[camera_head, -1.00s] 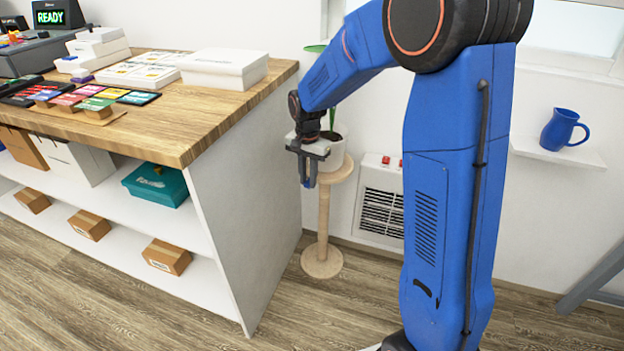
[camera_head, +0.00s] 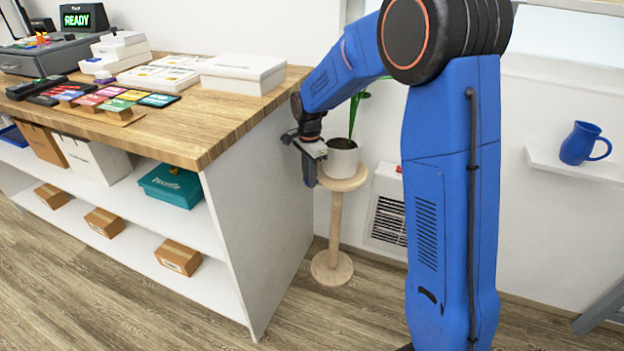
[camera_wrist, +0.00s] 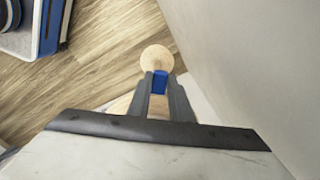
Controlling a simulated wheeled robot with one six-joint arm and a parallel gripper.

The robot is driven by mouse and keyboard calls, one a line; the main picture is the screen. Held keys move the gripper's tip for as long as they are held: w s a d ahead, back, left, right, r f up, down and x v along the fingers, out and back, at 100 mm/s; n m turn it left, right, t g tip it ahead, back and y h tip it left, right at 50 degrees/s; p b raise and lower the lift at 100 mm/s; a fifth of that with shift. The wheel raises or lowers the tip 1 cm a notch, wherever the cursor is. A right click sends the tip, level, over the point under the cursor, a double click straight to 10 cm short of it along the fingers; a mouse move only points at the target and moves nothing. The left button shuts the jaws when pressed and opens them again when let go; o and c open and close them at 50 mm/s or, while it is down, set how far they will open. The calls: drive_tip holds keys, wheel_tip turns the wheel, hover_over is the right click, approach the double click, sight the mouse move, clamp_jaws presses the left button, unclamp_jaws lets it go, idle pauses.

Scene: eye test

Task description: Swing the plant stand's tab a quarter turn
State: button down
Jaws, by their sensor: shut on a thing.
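The plant stand is a pale wooden post (camera_head: 334,222) with a round top (camera_head: 346,183) and a round base (camera_head: 332,268), beside the counter's end. A white pot (camera_head: 342,160) with a green plant stands on it. My gripper (camera_head: 309,178) points down at the left edge of the stand's top, in front of the pot. In the wrist view, my gripper (camera_wrist: 159,77) is shut on a small blue tab (camera_wrist: 159,86). The tab's attachment is hidden.
The counter's white end panel (camera_head: 262,215) stands close to the left of my gripper. A white wall heater (camera_head: 388,215) is right of the stand. A blue jug (camera_head: 580,143) sits on a wall shelf (camera_head: 560,167). Floor in front of the stand is clear.

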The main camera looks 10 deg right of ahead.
drive_tip(key=shift+w+a+m, duration=0.1)
drive_tip(key=shift+w+m, duration=0.2)
idle(0.4)
drive_tip(key=c, duration=1.6)
unclamp_jaws()
drive_tip(key=shift+r, duration=3.75)
